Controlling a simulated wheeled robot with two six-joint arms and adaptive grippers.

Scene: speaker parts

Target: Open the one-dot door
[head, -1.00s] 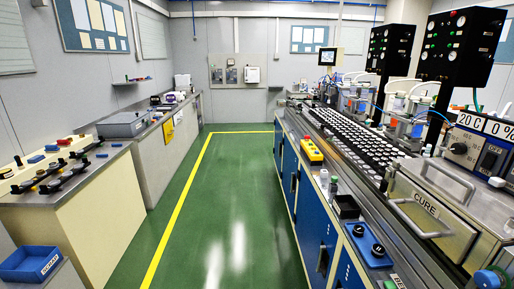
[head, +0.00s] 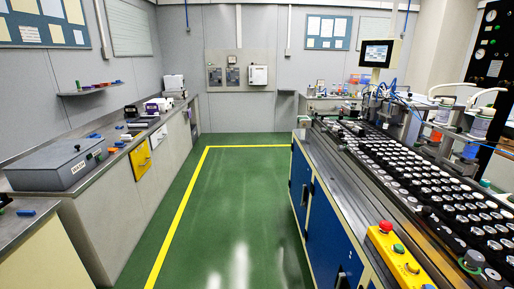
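On the front of the left counter I see a yellow door panel (head: 141,158) and a white panel (head: 159,138) just beyond it. Both look closed. Any dots on them are too small to make out, so I cannot tell which is the one-dot door. Blue cabinet doors (head: 328,245) line the front of the right bench and look closed; I see no dots on them. Neither of my grippers is in view.
A green floor aisle (head: 230,200) with a yellow line (head: 184,205) runs clear between the left counter (head: 105,195) and the right bench (head: 345,205). A yellow button box (head: 399,262) sits on the bench's near edge. A grey box (head: 60,165) stands on the left counter.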

